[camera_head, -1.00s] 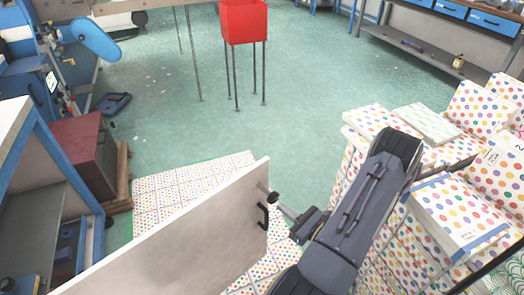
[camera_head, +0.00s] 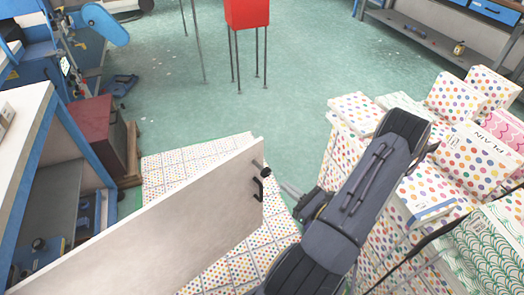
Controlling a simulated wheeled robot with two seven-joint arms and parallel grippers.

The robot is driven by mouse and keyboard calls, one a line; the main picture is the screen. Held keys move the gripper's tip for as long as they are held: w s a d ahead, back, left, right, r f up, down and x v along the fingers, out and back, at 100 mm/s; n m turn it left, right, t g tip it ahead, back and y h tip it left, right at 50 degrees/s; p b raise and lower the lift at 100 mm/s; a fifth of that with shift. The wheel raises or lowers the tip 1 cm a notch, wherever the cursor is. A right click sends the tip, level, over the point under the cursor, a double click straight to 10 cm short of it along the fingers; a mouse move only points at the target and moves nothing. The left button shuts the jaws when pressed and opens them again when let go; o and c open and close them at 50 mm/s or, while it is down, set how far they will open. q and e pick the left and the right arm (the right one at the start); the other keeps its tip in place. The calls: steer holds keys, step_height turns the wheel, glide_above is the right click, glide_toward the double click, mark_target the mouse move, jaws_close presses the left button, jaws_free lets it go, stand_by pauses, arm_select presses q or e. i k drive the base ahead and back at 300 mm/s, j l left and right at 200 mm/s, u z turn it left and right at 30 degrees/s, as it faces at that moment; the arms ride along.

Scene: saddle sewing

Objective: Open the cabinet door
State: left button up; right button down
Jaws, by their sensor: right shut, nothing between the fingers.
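The white cabinet door (camera_head: 165,215) stands open, slanting from the lower left to the middle of the head view. Its black handle (camera_head: 259,188) sits near the free edge, on the face turned toward me. My right arm comes in from the lower right. My right gripper (camera_head: 266,173) is shut with nothing in it, right at the door's free edge and just above the handle. It is small and partly hidden by the edge, so I cannot tell if it touches the door. My left gripper is not in view.
A blue-framed cabinet or bench (camera_head: 62,125) stands at the left. Dotted boxes (camera_head: 470,155) are stacked on the right, close to my right arm. A red box stand (camera_head: 247,14) is at the back. The green floor (camera_head: 250,110) beyond the door is clear.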

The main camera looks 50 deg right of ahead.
mark_target(162, 247)
steer(key=k+j, duration=0.35)
steer(key=k, duration=0.15)
steer(key=k+j, duration=0.75)
steer(key=k, duration=0.25)
